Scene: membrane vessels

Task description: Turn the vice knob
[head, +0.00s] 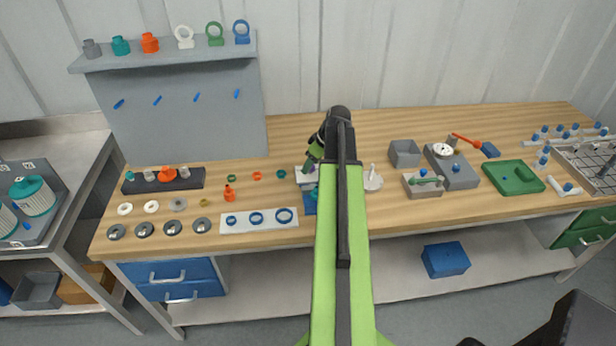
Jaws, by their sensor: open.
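My green and black arm reaches out over the middle of the wooden workbench (285,150). My gripper (307,168) is at its far end, pointing down over a small pale grey and blue fixture (310,206). The gripper is open, but its fingertips are small and partly hidden by the arm. I cannot tell whether they touch the fixture or surround any part of it. The fixture is partly covered by my arm, and no vice knob can be clearly made out there. A grey block with a green bar (426,181) and a blue knob stands to the right.
A white round-based piece (372,181) stands just right of my arm. Farther right are an open grey box (405,153), a grey block with a white dial (455,172) and a green tray (512,178). Left are a white plate with blue rings (259,228) and several small rings.

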